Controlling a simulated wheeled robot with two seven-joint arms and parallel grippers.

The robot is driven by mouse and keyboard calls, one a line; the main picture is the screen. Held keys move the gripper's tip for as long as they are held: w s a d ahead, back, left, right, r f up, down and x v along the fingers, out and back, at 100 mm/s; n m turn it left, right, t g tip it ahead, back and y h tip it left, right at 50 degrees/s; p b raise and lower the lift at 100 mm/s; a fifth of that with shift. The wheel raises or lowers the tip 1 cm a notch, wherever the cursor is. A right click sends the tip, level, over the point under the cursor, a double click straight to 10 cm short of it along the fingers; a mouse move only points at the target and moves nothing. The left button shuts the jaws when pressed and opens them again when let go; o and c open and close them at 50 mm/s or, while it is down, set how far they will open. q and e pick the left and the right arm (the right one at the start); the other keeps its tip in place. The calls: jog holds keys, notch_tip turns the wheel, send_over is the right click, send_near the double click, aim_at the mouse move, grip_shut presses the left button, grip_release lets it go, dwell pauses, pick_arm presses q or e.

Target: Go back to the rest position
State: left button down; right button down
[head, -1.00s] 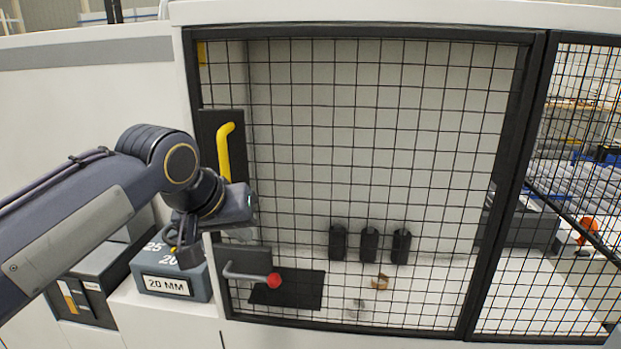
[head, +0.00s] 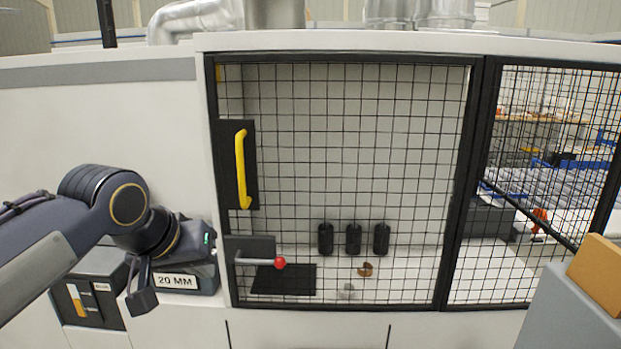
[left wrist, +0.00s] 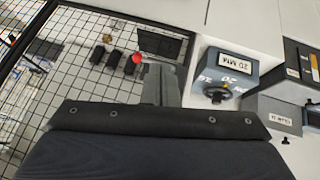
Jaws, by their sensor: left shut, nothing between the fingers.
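My left gripper (head: 142,286) is in front of the machine, at the left of the head view. It is shut and empty, with its fingers pointing down. It is apart from the yellow door handle (head: 241,170) and from the lever with a red knob (head: 258,262), which are both to its right. The mesh door (head: 350,150) looks closed. In the left wrist view a broad dark part of my arm fills the bottom, and the red knob (left wrist: 137,58) shows beyond it. My right gripper is not in view.
A grey box marked 20 MM (head: 176,282) stands just right of the left gripper. A dark box (head: 95,300) stands below left. Behind the mesh are several small items, among them black cylinders (head: 353,240) and a black mat (head: 290,280). A grey block with a tan top (head: 590,300) is at right.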

pick_arm(q)
jog(key=s+a+f+n+g+h, duration=0.1)
jog(key=s+a+f, duration=0.2)
jog(key=s+f, duration=1.7)
jog(key=shift+s+a, duration=0.2)
jog(key=shift+s, duration=0.25)
